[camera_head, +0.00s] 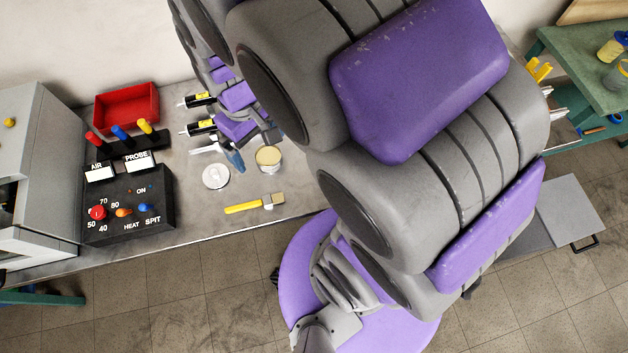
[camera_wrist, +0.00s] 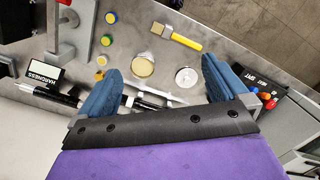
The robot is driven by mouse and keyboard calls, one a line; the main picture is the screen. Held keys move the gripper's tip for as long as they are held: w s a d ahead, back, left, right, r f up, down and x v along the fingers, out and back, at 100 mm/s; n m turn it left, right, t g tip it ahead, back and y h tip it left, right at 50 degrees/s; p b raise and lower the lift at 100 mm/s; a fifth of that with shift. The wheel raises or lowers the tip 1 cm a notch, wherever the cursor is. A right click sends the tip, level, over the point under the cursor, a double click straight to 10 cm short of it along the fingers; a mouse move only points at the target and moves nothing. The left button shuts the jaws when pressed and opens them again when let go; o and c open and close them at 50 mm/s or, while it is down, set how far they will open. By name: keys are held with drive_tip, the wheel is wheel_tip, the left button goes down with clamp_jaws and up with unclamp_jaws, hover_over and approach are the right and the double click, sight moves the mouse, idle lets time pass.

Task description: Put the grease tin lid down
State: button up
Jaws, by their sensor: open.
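The grease tin lid (camera_head: 216,176), a pale silver disc with a small knob, lies flat on the grey bench, left of the open grease tin (camera_head: 268,160) with its tan contents. In the wrist view the lid (camera_wrist: 187,77) is to the right of the tin (camera_wrist: 143,66), apart from it. My gripper (camera_wrist: 160,72) has its blue fingers spread wide, with nothing held between them; the lid and tin show in the gap beyond. In the head view one blue finger (camera_head: 234,160) shows between lid and tin; my arm hides the rest.
A yellow-handled brush (camera_head: 255,203) lies near the bench's front edge. A black control box (camera_head: 128,205) and red tray (camera_head: 127,107) stand to the left. Black tools with yellow labels (camera_head: 198,100) lie behind the lid. Several small coloured pots (camera_wrist: 107,40) stand near the tin.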

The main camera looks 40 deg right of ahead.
drive_tip(key=s+d+r+m, duration=0.1)
drive_tip(key=s, duration=0.6)
drive_tip(key=s+d+r+m, duration=0.1)
drive_tip(key=s+d+r, duration=0.1)
drive_tip(key=s, duration=0.6)
drive_tip(key=shift+d+r+m+g, duration=0.15)
drive_tip(key=shift+r+m+g, duration=0.15)
drive_tip(key=shift+m, duration=0.1)
